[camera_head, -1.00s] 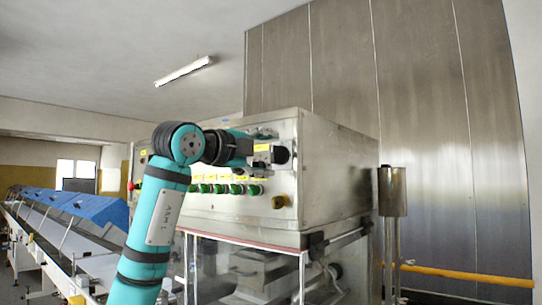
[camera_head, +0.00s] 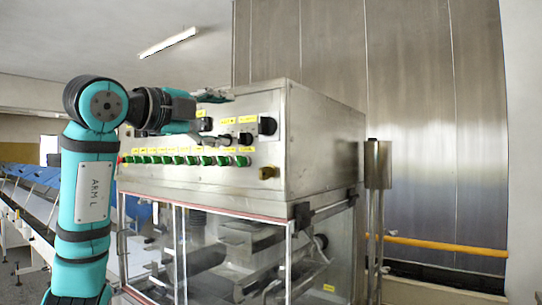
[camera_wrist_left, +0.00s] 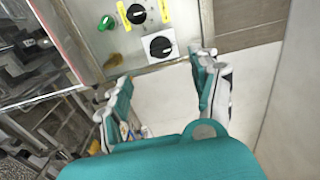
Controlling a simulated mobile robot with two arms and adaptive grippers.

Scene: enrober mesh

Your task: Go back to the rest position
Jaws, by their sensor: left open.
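My left arm, teal and black, rises at the left of the head view. Its gripper (camera_head: 222,118) is open and empty, with its fingers in front of the control panel (camera_head: 215,178) of a steel machine. In the left wrist view the spread fingers (camera_wrist_left: 163,76) show nothing between them but the pale floor or wall beyond. Black knobs (camera_head: 267,126) and a row of green buttons (camera_head: 192,160) are on the panel; the fingers overlap the panel's upper part in the picture. Whether they touch it I cannot tell. My right gripper is in neither view.
The machine's clear-windowed lower part (camera_head: 235,255) stands below the panel. A blue-covered conveyor (camera_head: 30,180) runs along the left.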

